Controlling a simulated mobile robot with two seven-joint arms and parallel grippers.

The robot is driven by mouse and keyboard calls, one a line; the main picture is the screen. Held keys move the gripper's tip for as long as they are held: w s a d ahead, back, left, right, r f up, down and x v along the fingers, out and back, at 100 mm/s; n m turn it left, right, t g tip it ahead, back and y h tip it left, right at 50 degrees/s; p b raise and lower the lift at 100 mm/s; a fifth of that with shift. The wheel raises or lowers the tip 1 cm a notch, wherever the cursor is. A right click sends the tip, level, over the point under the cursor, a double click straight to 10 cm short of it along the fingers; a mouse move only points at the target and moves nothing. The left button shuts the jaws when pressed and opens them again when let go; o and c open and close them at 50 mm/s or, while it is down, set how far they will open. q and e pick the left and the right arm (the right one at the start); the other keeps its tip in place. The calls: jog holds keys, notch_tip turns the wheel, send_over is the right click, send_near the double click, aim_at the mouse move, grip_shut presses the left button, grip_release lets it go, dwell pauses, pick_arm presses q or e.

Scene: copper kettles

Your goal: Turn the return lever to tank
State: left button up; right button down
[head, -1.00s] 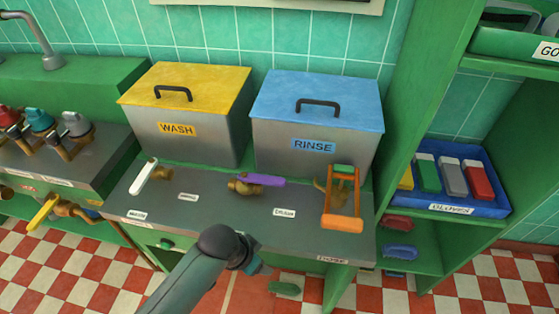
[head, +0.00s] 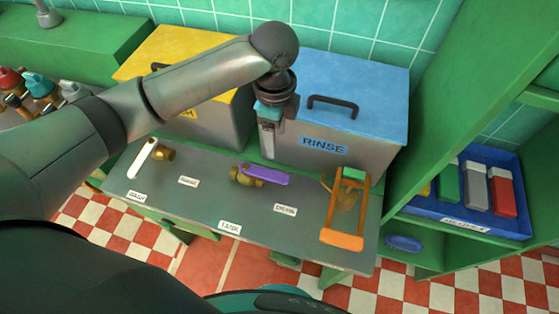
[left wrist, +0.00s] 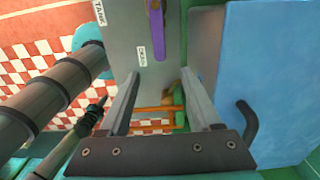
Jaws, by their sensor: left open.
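A purple-handled lever (head: 264,177) sits on a brass valve (head: 240,175) at the middle of the grey counter (head: 205,205). Its handle points right, above a label that seems to read DRAIN (head: 286,208). A TANK label (head: 230,227) is at the counter's front edge. My left gripper (head: 267,155) is open and empty, pointing down above the counter's back, in front of the blue bin. In the left wrist view the purple handle (left wrist: 157,30) lies beyond the open fingers (left wrist: 160,74). My right gripper is not in view.
A white lever (head: 143,158) stands at the left, and an orange frame (head: 342,240) surrounds a brass part at the right. A blue RINSE bin (head: 340,100) and a yellow-lidded bin (head: 150,55) stand behind. A green shelf (head: 440,100) rises at the right.

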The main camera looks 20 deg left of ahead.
pick_arm(q)
jog(key=b, duration=0.1)
send_near(276, 176)
notch_tip(276, 176, down, 8)
jog(key=shift+f+b, duration=0.1)
jog(key=shift+b, duration=1.15)
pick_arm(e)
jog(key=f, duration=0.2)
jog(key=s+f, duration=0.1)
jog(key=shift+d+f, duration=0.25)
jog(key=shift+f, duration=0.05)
pick_arm(q)
jog(key=shift+c, duration=0.2)
grip_shut()
